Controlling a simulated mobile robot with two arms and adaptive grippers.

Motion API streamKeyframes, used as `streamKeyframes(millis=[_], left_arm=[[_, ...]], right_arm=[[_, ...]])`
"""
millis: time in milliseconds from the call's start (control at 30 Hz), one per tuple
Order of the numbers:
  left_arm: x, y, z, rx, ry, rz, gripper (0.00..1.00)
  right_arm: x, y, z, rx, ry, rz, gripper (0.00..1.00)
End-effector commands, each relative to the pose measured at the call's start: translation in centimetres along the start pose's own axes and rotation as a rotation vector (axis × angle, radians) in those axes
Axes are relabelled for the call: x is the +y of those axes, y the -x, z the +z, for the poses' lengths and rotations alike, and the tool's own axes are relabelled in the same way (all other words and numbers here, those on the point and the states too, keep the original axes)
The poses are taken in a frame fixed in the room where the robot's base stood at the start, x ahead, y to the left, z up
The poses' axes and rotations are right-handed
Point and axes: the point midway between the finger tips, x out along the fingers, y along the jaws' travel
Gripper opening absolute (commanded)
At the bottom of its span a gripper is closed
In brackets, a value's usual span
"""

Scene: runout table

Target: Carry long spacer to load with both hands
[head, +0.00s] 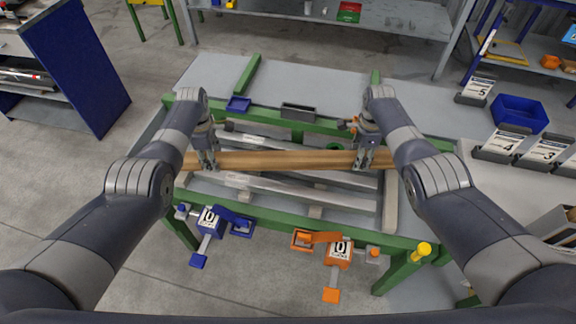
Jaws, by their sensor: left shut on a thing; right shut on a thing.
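The long spacer (285,160) is a brown wooden bar lying level across the head view, above the runout table (310,102). My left gripper (208,162) is shut on it near its left end. My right gripper (363,160) is shut on it near its right end. Both ends of the spacer stick out past the grippers. Under it, grey metal bars (290,192) lie lengthwise within the green table frame (290,231). I cannot tell whether the spacer touches anything below.
Numbered signs (506,141) and a blue bin (520,112) stand at right.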

Motion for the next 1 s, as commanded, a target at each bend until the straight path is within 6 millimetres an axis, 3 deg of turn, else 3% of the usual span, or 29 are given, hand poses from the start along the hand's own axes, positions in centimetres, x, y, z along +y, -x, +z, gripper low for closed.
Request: streamKeyframes(millis=[1000], left_arm=[[0.1, -4.2, 0.0, 0.001, 0.001, 0.003, 0.0]], right_arm=[[-0.1, -4.3, -0.1, 0.001, -0.001, -0.003, 0.0]])
